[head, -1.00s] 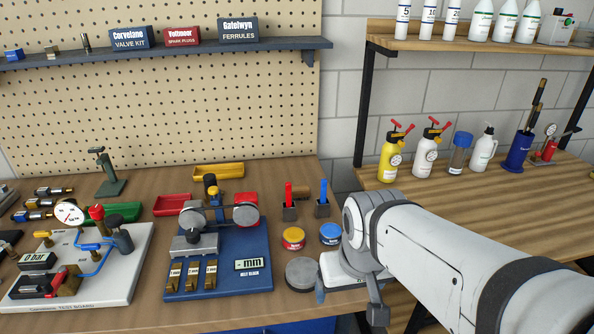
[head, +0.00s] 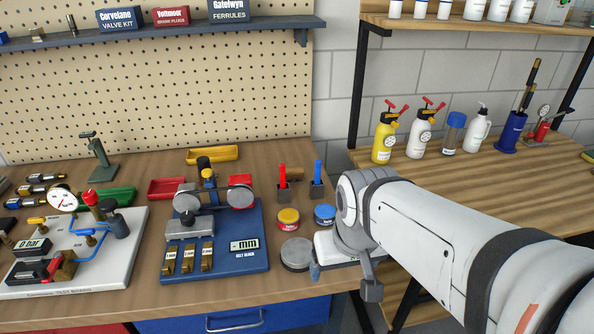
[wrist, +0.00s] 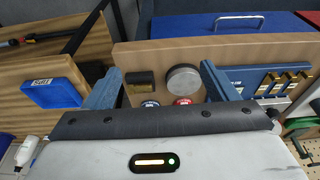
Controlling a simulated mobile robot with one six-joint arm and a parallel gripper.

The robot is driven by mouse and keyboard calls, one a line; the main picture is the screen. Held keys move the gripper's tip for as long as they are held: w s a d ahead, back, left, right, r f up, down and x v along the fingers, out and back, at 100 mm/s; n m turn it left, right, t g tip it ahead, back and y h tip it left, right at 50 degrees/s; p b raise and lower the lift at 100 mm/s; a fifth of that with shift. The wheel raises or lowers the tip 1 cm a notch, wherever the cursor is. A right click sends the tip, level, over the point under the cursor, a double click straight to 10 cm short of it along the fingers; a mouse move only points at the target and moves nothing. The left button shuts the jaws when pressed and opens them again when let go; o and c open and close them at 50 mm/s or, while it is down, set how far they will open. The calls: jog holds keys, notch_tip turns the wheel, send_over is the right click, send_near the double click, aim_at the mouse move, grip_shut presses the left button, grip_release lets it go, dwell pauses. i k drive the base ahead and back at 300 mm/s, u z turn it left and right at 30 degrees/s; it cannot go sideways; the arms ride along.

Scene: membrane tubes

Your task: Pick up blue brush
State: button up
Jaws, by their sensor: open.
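The blue brush (head: 318,176) stands upright with its blue handle up in a small dark holder at the back right of the workbench. A similar red-handled brush (head: 282,177) stands in its own holder just left of it. My gripper (head: 316,270) is over the front right of the bench, nearer to me than the blue brush and apart from it. I cannot make out the blue brush in the wrist view. My arm hides part of the bench's right end.
A yellow-lidded tin (head: 288,218) and a blue-lidded tin (head: 325,214) stand in front of the brushes. A grey disc (head: 297,254) lies beside my gripper. A blue belt gauge board (head: 232,262) is left. Bottles stand on the right-hand wooden bench (head: 430,176).

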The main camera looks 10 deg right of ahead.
aim_at(317, 165)
jog(key=z, duration=1.2)
jog(key=k, duration=1.05)
jog(key=u, duration=1.05)
jog(key=i, duration=1)
jog(key=u, duration=0.05)
